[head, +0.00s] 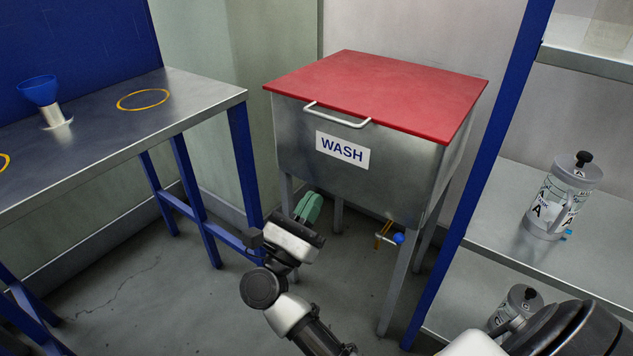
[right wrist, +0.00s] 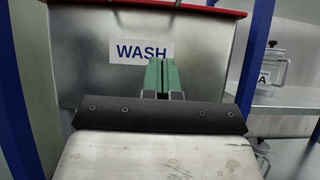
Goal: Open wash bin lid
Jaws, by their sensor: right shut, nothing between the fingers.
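The wash bin (head: 290,135) is a grey metal box on legs with a "WASH" label on its front. Its red lid (head: 385,90) is closed flat on top, with a pale bar handle (head: 337,117) at the front edge. My right gripper (head: 309,205) has green fingers and is shut and empty, in front of the bin and below the label. In the right wrist view the green fingers (right wrist: 160,76) point at the bin front (right wrist: 85,50), and the lid's red edge (right wrist: 200,9) shows at the top. My left gripper is not in view.
A metal bench (head: 100,125) with a blue funnel (head: 39,90) and yellow rings stands at the left. A blue-framed shelf (head: 510,235) at the right holds a canister marked A (head: 562,195) and another below. A valve with a blue knob (head: 398,239) hangs under the bin.

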